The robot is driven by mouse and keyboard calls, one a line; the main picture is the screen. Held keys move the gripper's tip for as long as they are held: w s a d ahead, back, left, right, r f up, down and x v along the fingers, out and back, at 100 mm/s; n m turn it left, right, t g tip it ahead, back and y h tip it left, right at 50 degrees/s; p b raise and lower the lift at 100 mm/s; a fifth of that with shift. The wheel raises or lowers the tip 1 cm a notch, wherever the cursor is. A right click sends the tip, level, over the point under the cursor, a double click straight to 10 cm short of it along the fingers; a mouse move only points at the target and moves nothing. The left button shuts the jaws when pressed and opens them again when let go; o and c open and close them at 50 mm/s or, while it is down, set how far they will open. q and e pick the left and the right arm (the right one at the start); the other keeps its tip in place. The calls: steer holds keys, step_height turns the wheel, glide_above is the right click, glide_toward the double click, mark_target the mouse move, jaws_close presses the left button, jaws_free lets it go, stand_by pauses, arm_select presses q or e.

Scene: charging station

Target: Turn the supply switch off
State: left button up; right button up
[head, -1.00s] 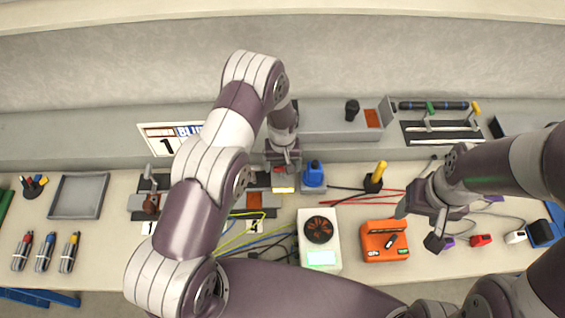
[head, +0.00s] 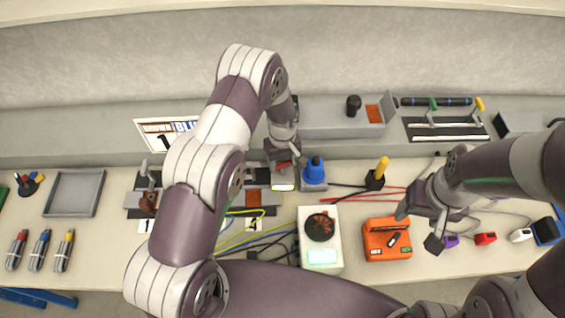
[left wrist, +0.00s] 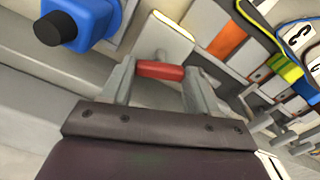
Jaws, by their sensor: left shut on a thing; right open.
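The supply switch has a red handle (left wrist: 160,70), and my left gripper (left wrist: 160,82) is shut on it in the left wrist view, a finger at each end. A grey stem and a lit yellow-white panel (left wrist: 172,27) lie just beyond the handle. In the head view my left gripper (head: 283,167) is at the back of the bench, over this switch, and largely hides it; its panel (head: 284,187) shows below. My right gripper (head: 418,226) is open and empty above the bench, right of the orange meter.
A white device with a round dark top (head: 320,255) and the orange meter (head: 388,240) lie in front. Cables cross the bench.

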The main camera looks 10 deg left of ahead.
mark_target(283, 163)
arm_select(q)
steer(key=n+b, duration=0.1)
steer(key=n, duration=0.2)
steer(key=shift+f+n+b, duration=0.1)
steer(key=shift+n+b, duration=0.3)
steer(key=n+b, duration=0.1)
steer(key=n, duration=0.2)
steer(key=shift+n, duration=0.3)
steer(key=n+b, duration=0.1)
steer(key=n, duration=0.2)
steer(key=shift+n+b, duration=0.5)
steer(key=shift+n, duration=1.1)
steer(key=shift+w+r, duration=0.1)
steer(key=shift+r, duration=0.1)
steer(key=o, duration=1.1)
steer(key=shift+c, duration=0.2)
step_height(283, 163, up, 13)
steer(key=b, duration=0.2)
steer(key=shift+f+b, duration=0.15)
steer(key=shift+b, duration=0.15)
